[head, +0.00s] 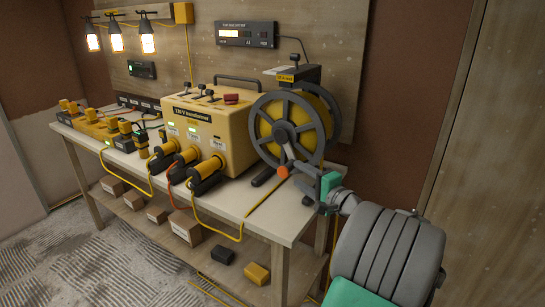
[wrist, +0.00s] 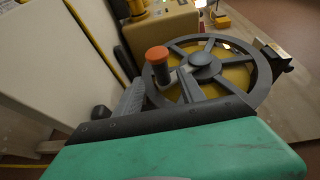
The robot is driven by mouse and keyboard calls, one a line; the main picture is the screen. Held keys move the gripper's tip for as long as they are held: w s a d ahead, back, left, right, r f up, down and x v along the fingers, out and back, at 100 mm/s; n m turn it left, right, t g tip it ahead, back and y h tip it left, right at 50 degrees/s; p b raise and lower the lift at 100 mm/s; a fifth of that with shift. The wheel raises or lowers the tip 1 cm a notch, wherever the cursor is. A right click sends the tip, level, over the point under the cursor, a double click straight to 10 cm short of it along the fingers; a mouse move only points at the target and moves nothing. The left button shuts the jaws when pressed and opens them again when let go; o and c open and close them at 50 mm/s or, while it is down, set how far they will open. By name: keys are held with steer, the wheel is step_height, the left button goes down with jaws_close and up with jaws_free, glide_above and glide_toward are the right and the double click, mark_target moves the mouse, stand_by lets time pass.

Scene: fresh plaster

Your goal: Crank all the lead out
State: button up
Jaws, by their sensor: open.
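The cable reel (head: 318,112) stands at the right end of the bench, with a grey spoked wheel and a yellow drum. Its grey crank arm (head: 289,151) points down and ends in an orange-tipped handle (head: 282,172). The handle also shows in the wrist view (wrist: 157,54), standing out from the wheel (wrist: 262,78). The yellow lead (head: 262,199) runs from below the reel across the bench top. My gripper (head: 312,194) is open and empty, just right of the handle and apart from it.
A yellow transformer box (head: 238,130) stands left of the reel, with black-and-yellow plugs (head: 205,176) in front. A wooden board (head: 440,120) stands at right. The bench top's (head: 265,226) front right corner is mostly clear.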

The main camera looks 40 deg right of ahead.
steer(key=w, duration=0.9)
steer(key=shift+d, duration=0.1)
steer(key=shift+f, duration=0.1)
jaws_close()
stand_by(1.0)
